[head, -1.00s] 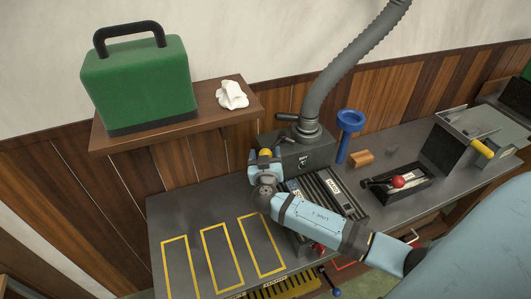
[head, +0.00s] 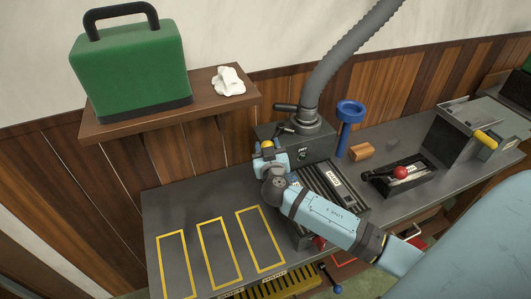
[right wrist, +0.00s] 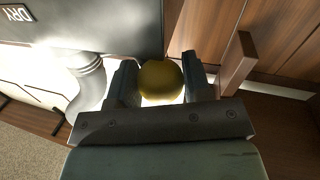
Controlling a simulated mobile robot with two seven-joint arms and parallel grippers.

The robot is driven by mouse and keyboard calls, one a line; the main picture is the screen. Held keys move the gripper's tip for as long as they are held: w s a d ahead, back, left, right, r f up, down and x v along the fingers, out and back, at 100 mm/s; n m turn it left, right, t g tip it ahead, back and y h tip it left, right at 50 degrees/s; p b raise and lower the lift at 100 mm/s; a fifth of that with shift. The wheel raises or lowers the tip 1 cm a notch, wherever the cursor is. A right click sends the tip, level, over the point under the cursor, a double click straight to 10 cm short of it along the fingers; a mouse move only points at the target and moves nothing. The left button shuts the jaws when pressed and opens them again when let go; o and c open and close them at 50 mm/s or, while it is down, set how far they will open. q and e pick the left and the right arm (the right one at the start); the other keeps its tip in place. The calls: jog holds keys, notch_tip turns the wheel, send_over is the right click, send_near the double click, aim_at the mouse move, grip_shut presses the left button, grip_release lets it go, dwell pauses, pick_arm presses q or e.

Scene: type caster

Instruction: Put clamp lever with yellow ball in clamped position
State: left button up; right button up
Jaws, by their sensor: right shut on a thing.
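The yellow ball (head: 267,144) is the knob of the clamp lever and sits at the left side of the dark machine box (head: 318,149). My right gripper (head: 267,149) is shut on the ball. In the right wrist view the ball (right wrist: 160,80) lies between the two dark fingers of the gripper (right wrist: 160,84). The rest of the lever is hidden by the gripper and the box, so its angle cannot be told. My left gripper is not in view.
A grey hose (head: 325,75) rises from the box. A blue funnel (head: 349,112) and an orange block (head: 361,151) stand to its right, then a tray with a red ball (head: 400,172). A wooden shelf (head: 170,115) holds a green case (head: 130,65). Yellow-outlined areas of the bench are empty.

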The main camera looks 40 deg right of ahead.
jog(key=shift+r, duration=0.1)
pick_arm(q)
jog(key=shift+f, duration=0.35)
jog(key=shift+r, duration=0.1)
pick_arm(e)
jog(key=o, duration=1.1)
jog(key=shift+c, duration=0.2)
jog(key=shift+o, duration=1)
jog(key=shift+w, duration=0.1)
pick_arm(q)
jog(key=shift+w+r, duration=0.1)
